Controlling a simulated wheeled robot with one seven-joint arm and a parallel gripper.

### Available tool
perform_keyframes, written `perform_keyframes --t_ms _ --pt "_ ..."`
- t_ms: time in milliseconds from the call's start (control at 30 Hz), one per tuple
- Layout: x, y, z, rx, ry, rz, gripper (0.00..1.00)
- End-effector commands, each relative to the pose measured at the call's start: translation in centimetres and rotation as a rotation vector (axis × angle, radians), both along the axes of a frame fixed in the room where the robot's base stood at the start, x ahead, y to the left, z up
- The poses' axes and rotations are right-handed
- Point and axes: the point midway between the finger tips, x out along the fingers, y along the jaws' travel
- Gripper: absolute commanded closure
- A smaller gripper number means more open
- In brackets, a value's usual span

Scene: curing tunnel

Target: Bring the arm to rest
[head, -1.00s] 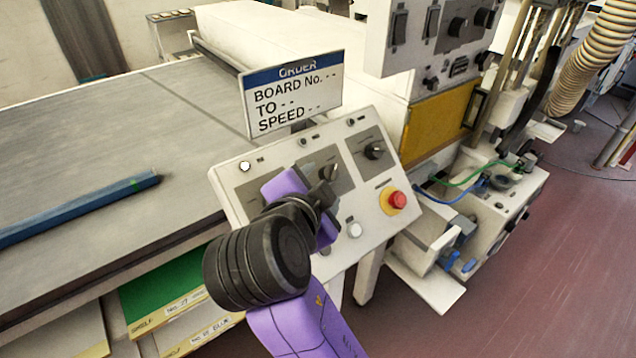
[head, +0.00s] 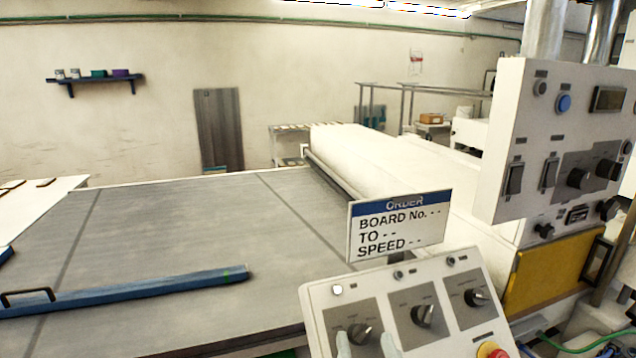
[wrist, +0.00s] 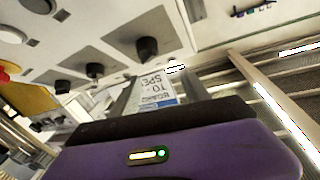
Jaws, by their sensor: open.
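My gripper (wrist: 156,85) shows in the wrist view as a purple body with a dark band. Its two grey fingers stand apart with nothing held between them. The order sign (wrist: 158,90) shows in the gap, beyond the fingers. In the head view, two pale tips that look like my gripper's fingers (head: 366,345) rise at the bottom edge, in front of the sloped control panel (head: 318,300). I cannot tell whether they touch the panel. The rest of my arm is below the head view.
A knob (head: 422,315) and a red stop button (head: 492,350) are on the panel. The order sign (head: 398,227) stands behind it. A blue bar (head: 150,290) with a handle lies on the grey belt (head: 200,225). A switch box (head: 560,150) stands at the right.

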Motion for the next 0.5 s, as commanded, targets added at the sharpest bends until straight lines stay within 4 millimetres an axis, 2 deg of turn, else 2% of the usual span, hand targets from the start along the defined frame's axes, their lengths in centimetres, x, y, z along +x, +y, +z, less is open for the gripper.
perform_keyframes --t_ms 33,200,500 --pt "-1.6 -0.4 -1.4 -0.028 -0.005 0.022 0.46" --pt "-6.7 -1.9 -3.9 -0.099 -0.051 0.07 0.46" --pt "-16.3 -5.8 -6.7 -0.17 -0.077 0.065 0.46"
